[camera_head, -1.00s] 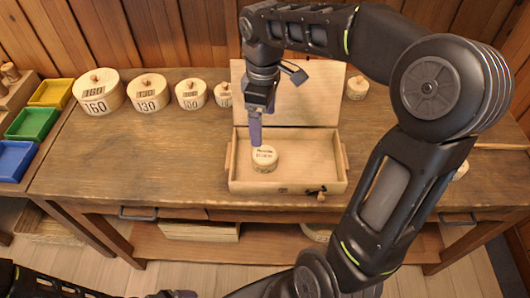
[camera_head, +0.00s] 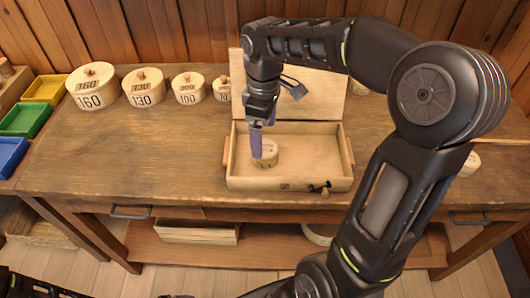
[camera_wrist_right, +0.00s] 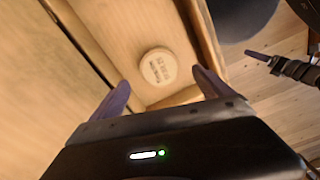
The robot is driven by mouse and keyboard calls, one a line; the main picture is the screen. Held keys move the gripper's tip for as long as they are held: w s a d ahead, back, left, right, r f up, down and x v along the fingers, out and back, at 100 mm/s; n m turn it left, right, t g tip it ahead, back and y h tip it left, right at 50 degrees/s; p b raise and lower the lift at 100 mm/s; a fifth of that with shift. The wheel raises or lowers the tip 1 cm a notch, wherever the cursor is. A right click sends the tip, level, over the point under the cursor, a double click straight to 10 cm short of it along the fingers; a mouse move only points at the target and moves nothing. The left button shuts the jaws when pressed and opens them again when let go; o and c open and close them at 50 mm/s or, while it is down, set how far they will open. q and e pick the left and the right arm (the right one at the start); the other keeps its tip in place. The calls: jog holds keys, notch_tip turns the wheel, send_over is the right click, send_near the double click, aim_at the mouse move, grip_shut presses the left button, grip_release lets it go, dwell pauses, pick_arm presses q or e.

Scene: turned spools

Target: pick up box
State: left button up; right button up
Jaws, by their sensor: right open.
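An open wooden box (camera_head: 318,185) stands on the workbench with its lid (camera_head: 316,100) raised at the back. A small round wooden spool or canister (camera_head: 266,154) with dark printing sits inside at the left; its printed top also shows in the right wrist view (camera_wrist_right: 158,67). My right gripper (camera_head: 257,150) points down over the left part of the box, beside the canister. In the right wrist view its two purple fingers (camera_wrist_right: 160,90) are spread apart, with the canister beyond and between them. My left gripper (camera_wrist_right: 262,58) shows at the upper right of the right wrist view, away from the box.
Several lidded round canisters marked 160 (camera_head: 92,88), 130 (camera_head: 144,88) and 100 (camera_head: 189,89) stand in a row at the back left. Yellow (camera_head: 47,89), green (camera_head: 25,120) and blue (camera_head: 10,155) bins lie at the far left. The bench left of the box is clear.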

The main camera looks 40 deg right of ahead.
aim_at(265, 148)
jog(key=shift+f, duration=0.55)
notch_tip(265, 148, down, 5)
jog(key=shift+s+d+f+p, duration=0.1)
jog(key=shift+p, duration=0.25)
jog(key=shift+c, duration=0.4)
jog(key=c, duration=1.3)
